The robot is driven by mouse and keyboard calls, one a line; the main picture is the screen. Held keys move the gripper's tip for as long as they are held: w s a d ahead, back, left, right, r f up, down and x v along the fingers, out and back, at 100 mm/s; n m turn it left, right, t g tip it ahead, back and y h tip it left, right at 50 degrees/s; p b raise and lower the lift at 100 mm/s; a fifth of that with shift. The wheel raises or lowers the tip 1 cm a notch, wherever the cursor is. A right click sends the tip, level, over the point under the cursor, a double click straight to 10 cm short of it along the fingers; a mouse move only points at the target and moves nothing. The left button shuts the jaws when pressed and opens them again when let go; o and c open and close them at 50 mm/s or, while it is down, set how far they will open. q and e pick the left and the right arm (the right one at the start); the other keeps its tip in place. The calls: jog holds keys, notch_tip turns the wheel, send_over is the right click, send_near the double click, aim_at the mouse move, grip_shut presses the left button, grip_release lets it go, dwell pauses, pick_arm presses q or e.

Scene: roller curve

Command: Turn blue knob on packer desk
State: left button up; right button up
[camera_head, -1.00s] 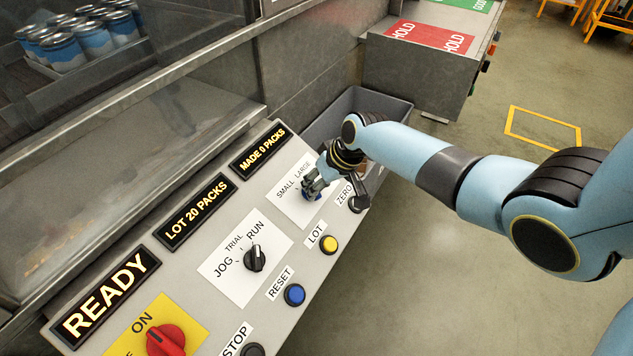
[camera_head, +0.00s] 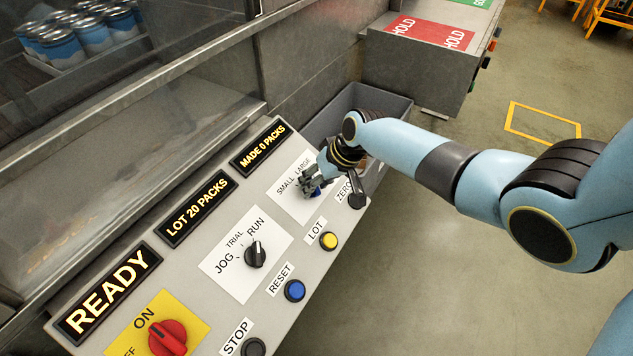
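The packer desk (camera_head: 215,275) is a grey sloping panel of controls. The blue knob (camera_head: 316,191) sits on a white plate marked SMALL and LARGE, near the desk's far right end. My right gripper (camera_head: 313,188) is at this knob, with its fingers around or against it. The fingers and wrist hide most of the knob, so its pointing direction and the finger gap cannot be made out. My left gripper is not in view.
A black JOG/TRIAL/RUN knob (camera_head: 255,254), yellow LOT button (camera_head: 328,241), blue RESET button (camera_head: 294,290), black ZERO button (camera_head: 357,200) and red switch (camera_head: 168,338) share the panel. A grey bin (camera_head: 372,100) stands behind my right arm. Lit displays read READY, LOT 20 PACKS, MADE 0 PACKS.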

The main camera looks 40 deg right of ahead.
jog(key=v, duration=1.2)
dwell(0.5)
